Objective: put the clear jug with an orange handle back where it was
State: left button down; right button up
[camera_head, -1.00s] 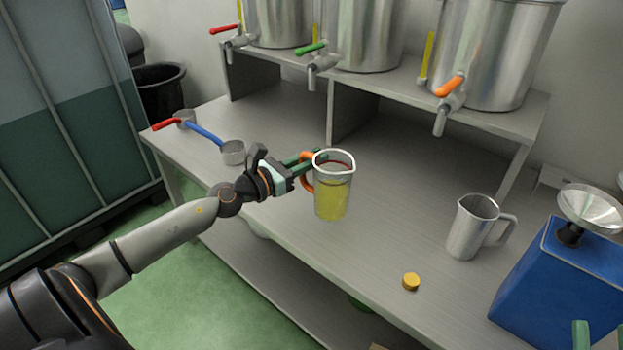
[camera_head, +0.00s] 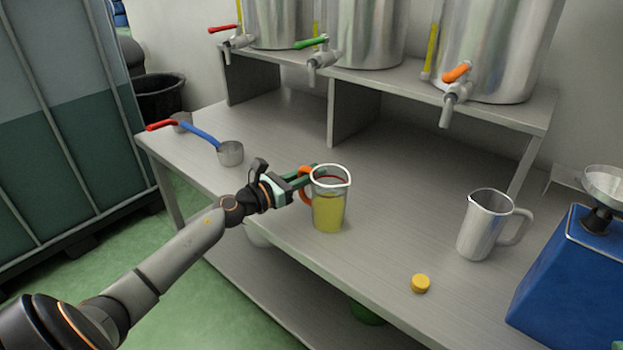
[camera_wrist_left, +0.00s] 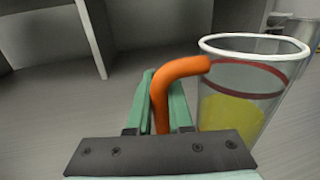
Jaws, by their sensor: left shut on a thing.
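The clear jug (camera_head: 329,212) with an orange handle (camera_head: 305,186) holds yellow-green liquid and has a red line below its white rim. It is upright over the front part of the metal bench (camera_head: 290,215); I cannot tell whether its base touches the top. My left gripper (camera_head: 303,180) is shut on the orange handle. In the left wrist view the handle (camera_wrist_left: 165,95) stands between the green fingers, with the jug (camera_wrist_left: 235,100) to their right. My right gripper is not in view.
A metal jug (camera_head: 485,225) and a yellow cap (camera_head: 420,284) are to the right, by a blue scale (camera_head: 570,275). Ladles (camera_head: 230,153) lie at the left. Steel tanks with taps (camera_head: 455,82) stand on the shelf behind. The bench between is clear.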

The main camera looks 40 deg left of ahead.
pick_arm(q)
jog(key=shift+r, duration=0.2)
jog(key=shift+f, duration=0.1)
jog(key=shift+f, duration=0.15)
jog(key=c, duration=0.8)
grip_release()
